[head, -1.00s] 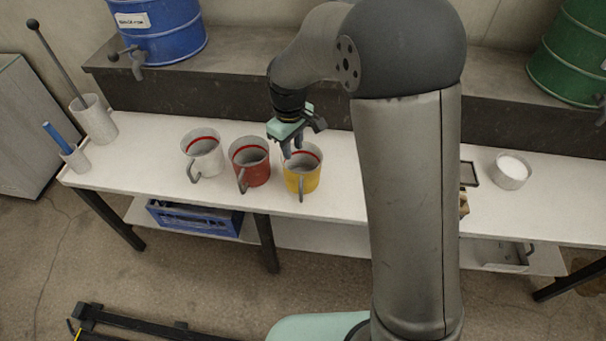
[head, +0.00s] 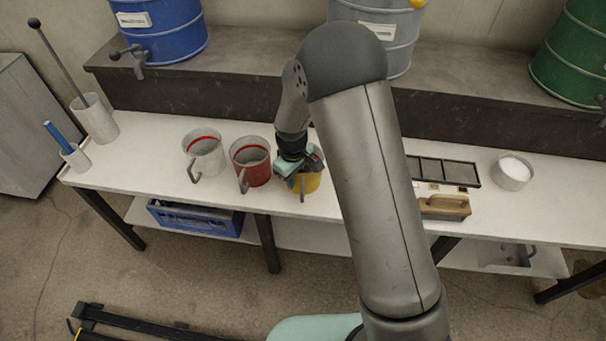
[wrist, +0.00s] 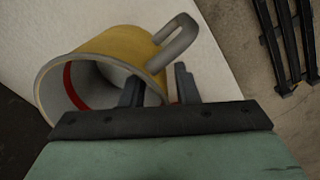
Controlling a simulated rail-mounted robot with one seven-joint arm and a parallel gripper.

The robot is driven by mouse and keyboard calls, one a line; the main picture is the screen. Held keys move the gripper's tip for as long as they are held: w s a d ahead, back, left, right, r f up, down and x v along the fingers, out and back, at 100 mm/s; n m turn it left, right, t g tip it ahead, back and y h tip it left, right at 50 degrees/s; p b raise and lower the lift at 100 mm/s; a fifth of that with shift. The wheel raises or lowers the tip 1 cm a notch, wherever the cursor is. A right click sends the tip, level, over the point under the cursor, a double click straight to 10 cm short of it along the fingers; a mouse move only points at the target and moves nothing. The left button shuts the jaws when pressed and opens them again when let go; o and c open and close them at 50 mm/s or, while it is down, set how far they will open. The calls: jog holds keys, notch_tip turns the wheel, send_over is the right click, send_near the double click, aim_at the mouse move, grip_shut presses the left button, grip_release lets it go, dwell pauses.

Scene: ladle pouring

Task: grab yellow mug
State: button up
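The yellow mug (head: 311,185) stands upright on the white table, rightmost of three mugs. In the wrist view the yellow mug (wrist: 108,46) shows its grey interior, a red inner line and a grey handle. My gripper (wrist: 159,86) is at its rim with the fingers apart. One finger overlaps the mug's opening, and the other is outside by the handle. The rim on the handle side lies between them. I cannot tell whether either finger touches it. In the head view my gripper covers much of the mug's top.
A red mug (head: 251,165) stands close on the left, with a white mug (head: 206,156) beyond it. A dark frame (head: 445,170), a wooden-handled tool (head: 443,207) and a white-filled cup (head: 512,172) lie right of my arm.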

grip_shut()
jog(key=shift+r, duration=0.1)
